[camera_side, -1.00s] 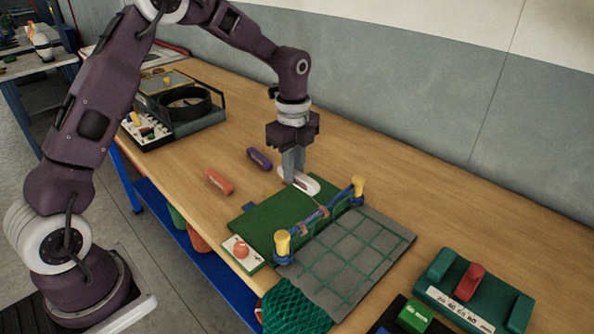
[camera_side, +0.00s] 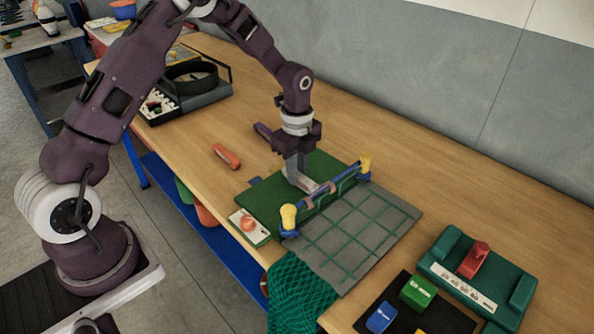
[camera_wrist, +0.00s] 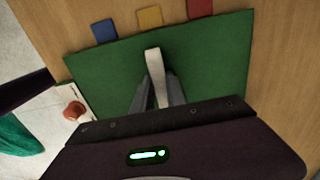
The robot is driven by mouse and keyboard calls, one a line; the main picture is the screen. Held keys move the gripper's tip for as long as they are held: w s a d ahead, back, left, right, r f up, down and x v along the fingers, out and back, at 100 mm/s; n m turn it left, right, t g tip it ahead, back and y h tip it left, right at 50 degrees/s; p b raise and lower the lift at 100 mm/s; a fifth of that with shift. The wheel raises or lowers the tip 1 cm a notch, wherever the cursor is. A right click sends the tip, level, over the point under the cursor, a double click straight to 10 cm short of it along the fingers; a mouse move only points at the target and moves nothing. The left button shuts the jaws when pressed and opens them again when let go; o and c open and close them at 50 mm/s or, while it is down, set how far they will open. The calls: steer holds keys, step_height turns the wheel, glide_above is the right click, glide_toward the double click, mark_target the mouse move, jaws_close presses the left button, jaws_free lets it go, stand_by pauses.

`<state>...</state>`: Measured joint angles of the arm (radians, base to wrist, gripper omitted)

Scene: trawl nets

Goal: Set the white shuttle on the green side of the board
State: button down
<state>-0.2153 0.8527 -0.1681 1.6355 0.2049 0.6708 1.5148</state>
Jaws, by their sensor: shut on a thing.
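The board has a green side (camera_side: 264,206) and a grey side with a green grid (camera_side: 353,230). A blue rail with yellow-topped posts (camera_side: 288,216) runs between them. My gripper (camera_side: 297,178) is shut on the white shuttle (camera_side: 305,184) over the green side, near the rail. In the wrist view the shuttle (camera_wrist: 153,62) sticks out from between the fingers (camera_wrist: 157,95), with green all around its visible end. The fingers hide its other part. It is low over the green, but I cannot tell if it touches.
An orange shuttle (camera_side: 227,156) and a purple one (camera_side: 263,131) lie on the table behind the board. A white plate with an orange knob (camera_side: 248,226) sits at the board's left. Green and black fixtures (camera_side: 478,278) stand at the right. A dark tray (camera_side: 190,90) is at the back.

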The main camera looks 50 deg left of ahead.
steer(key=shift+f, duration=0.1)
steer(key=c, duration=1.3)
jaws_free()
steer(key=shift+c, duration=0.2)
steer(key=s+d+r+n+t, duration=0.1)
steer(key=s+r+n, duration=0.15)
steer(key=r, duration=0.75)
steer(key=s+d+r+n, duration=0.1)
steer(key=s+r, duration=0.2)
steer(key=r, duration=0.7)
steer(key=s+d+r+n+t, duration=0.1)
steer(key=s+r+n+t, duration=0.1)
steer(key=s+n, duration=0.5)
steer(key=s+d+r+n+t, duration=0.2)
steer(key=s+n, duration=0.5)
steer(key=s, duration=0.9)
steer(key=shift+s+r+t, duration=0.2)
steer(key=shift+r+t, duration=0.1)
steer(key=shift+r, duration=0.2)
